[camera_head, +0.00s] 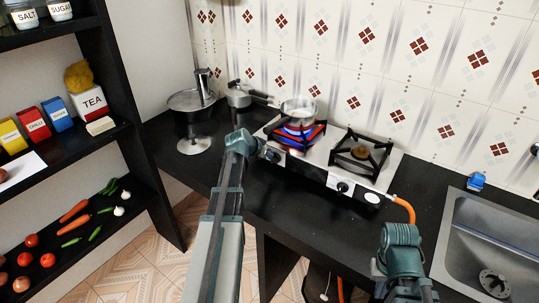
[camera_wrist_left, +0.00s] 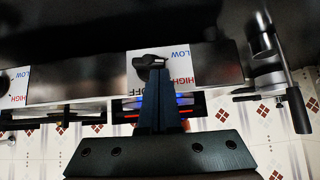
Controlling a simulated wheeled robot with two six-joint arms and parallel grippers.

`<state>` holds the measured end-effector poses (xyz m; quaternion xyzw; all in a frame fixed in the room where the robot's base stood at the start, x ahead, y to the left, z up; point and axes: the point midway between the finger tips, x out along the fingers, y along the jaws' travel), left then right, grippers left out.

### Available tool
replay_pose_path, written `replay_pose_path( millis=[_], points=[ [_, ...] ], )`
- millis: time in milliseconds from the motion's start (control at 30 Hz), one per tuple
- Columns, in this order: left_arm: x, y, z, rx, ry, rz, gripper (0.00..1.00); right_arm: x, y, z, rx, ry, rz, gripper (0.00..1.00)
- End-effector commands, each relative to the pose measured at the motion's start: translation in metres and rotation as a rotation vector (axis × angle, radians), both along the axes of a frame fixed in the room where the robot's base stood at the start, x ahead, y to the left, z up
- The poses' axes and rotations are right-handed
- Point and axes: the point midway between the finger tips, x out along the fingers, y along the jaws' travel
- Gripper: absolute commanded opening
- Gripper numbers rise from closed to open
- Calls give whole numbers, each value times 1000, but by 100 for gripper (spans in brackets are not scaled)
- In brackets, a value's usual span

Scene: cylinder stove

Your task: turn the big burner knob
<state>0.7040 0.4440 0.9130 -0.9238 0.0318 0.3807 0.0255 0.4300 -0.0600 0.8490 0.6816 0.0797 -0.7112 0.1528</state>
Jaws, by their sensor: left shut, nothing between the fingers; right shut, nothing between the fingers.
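The two-burner stove (camera_head: 317,168) stands on the black counter. In the left wrist view, a dark knob (camera_wrist_left: 149,62) sits on a white plate marked LOW, HIGH and OFF. My left gripper (camera_wrist_left: 158,73) is shut and empty, its tips at or very near this knob; contact is unclear. In the head view, my left gripper (camera_head: 271,154) is at the stove's left front, hiding that knob. The right burner's knob (camera_head: 343,187) is clear of it. My right arm shows at bottom right; its fingers are out of view.
An orange hose (camera_head: 404,208) leaves the stove's right end. A sink (camera_head: 490,245) is at the right. Shelves with food stand at the left.

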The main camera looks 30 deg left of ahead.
Motion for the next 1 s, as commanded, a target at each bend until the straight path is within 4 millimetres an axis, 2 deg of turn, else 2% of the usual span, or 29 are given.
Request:
replay_pose_path(
  millis=[100,500,1000],
  points=[
    [2,8,-3,-110,9,3,0,0,0,-4,0,0,0,0],
    [3,15,-7,-404,36,0,0,0,0,-18,0,0,0,0],
    [1,17,-11,-407,35,-1,0,0,0,-22,0,0,0,0]
  ],
)
